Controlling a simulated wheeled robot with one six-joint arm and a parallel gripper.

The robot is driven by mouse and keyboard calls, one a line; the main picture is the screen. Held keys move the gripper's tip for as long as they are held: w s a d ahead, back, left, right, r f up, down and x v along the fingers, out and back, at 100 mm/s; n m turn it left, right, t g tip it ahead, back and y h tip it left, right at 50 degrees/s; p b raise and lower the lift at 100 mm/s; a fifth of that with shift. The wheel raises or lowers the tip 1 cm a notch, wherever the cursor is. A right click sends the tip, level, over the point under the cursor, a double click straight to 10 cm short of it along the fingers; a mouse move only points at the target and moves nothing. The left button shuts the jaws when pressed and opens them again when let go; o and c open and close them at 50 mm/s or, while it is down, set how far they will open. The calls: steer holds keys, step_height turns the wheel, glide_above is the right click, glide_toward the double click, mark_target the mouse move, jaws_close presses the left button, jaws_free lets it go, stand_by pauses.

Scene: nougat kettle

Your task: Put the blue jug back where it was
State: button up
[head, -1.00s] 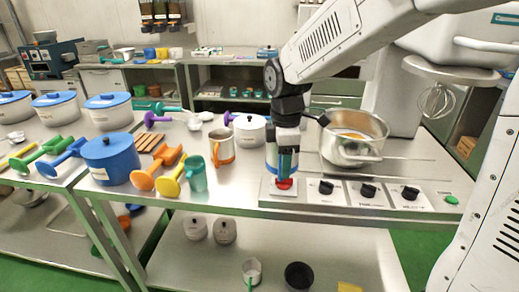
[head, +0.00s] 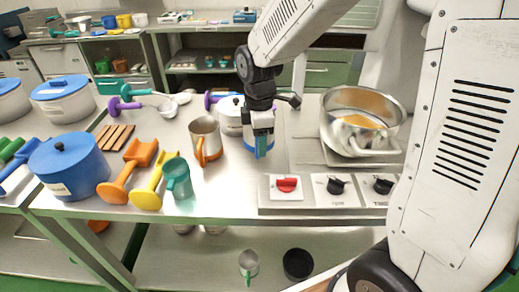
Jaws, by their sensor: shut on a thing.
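My gripper (head: 262,128) points down over the worktop, left of the stove, and is shut on the blue jug (head: 263,147). Only part of the jug shows below the fingers, mainly its blue handle; my gripper hides much of the rest. I cannot tell whether its base touches the worktop. A metal jug with an orange handle and base (head: 205,138) stands to its left, apart from it.
A steel pot (head: 359,118) with orange contents stands on the stove at right, above a red knob (head: 286,184) and black knobs. A white lidded pot (head: 229,114) is close behind the jug. A teal mug (head: 178,180) stands front left. Bare worktop (head: 225,190) lies in front.

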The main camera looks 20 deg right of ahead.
steer(key=shift+f, duration=1.9)
steer(key=shift+s+f, duration=0.1)
steer(key=shift+f, duration=0.05)
steer(key=o, duration=1.4)
step_height(320, 180, up, 12)
steer(key=shift+r, duration=0.2)
steer(key=s+d+r+m, duration=0.1)
steer(key=s+d+m, duration=0.1)
steer(key=s+m, duration=0.3)
steer(key=s+d+r+m, duration=0.1)
steer(key=s+m, duration=0.4)
steer(key=s, duration=0.6)
steer(key=s+d+r+m+t, duration=0.1)
steer(key=s+d+r+m, duration=0.1)
steer(key=s+m, duration=0.3)
steer(key=shift+s+d+r+m, duration=0.1)
steer(key=shift+s+d+m, duration=0.1)
steer(key=shift+s, duration=0.55)
steer(key=shift+s+d+r+m, duration=0.1)
steer(key=shift+s+d, duration=0.05)
steer(key=shift+s, duration=0.55)
